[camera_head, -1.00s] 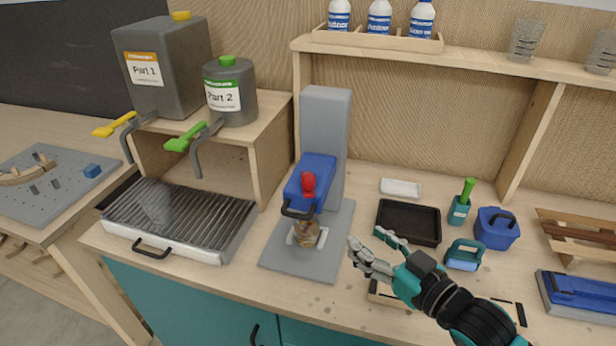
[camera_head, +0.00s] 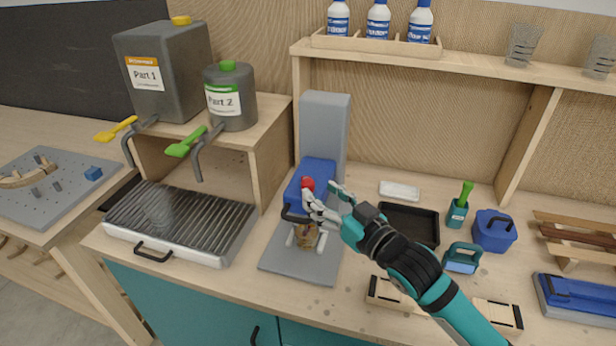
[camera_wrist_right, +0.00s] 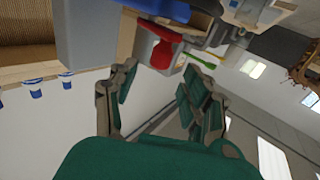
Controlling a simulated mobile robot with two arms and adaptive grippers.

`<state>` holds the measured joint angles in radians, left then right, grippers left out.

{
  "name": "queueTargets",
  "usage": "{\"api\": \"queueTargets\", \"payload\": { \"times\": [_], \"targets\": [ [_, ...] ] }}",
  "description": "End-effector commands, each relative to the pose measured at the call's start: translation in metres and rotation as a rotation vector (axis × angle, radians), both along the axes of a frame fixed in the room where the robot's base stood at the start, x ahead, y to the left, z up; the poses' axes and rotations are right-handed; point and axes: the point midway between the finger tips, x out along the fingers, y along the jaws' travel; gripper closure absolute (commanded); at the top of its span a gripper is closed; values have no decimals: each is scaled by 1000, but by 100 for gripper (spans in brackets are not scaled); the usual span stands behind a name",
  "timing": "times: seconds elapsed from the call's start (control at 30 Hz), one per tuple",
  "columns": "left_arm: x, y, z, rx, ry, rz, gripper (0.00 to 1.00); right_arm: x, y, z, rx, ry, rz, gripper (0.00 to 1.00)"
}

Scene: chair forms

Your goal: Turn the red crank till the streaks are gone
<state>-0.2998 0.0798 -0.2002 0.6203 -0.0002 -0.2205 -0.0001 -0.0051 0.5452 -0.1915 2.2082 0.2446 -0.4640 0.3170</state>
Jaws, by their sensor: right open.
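The red crank (camera_head: 307,183) sits on the front of the blue head of the grey mixing stand (camera_head: 324,130). Below it a small cup (camera_head: 305,236) with brownish, uneven contents stands on the stand's grey base; my gripper partly covers it, and streaks are too small to make out surely. My right gripper (camera_head: 324,195) is open, right beside the crank on its right side. In the right wrist view the red crank (camera_wrist_right: 162,52) shows just beyond and between the open fingers (camera_wrist_right: 158,80); I see no clear contact. My left gripper is not in view.
Left of the stand are a ribbed grill-like tray (camera_head: 178,222) and a wooden shelf with two grey dispensers (camera_head: 165,70). To the right lie a black tray (camera_head: 425,225), a blue tub (camera_head: 494,230) and a teal-handled tool (camera_head: 462,258). Bottles (camera_head: 378,20) stand on the upper shelf.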

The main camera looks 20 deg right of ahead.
Motion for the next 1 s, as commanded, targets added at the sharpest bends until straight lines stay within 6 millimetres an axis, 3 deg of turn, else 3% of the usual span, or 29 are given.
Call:
{"api": "queueTargets", "payload": {
  "times": [0.1,0.3,0.7,1.0],
  "targets": [
    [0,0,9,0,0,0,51,23,8,3,1,-1,-1,51],
    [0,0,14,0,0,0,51,45,16,1,1,-1,-1,51],
    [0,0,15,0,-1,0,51,51,19,-1,-1,0,-1,51],
    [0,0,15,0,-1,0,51,51,18,-1,0,0,0,91]
  ]
}}
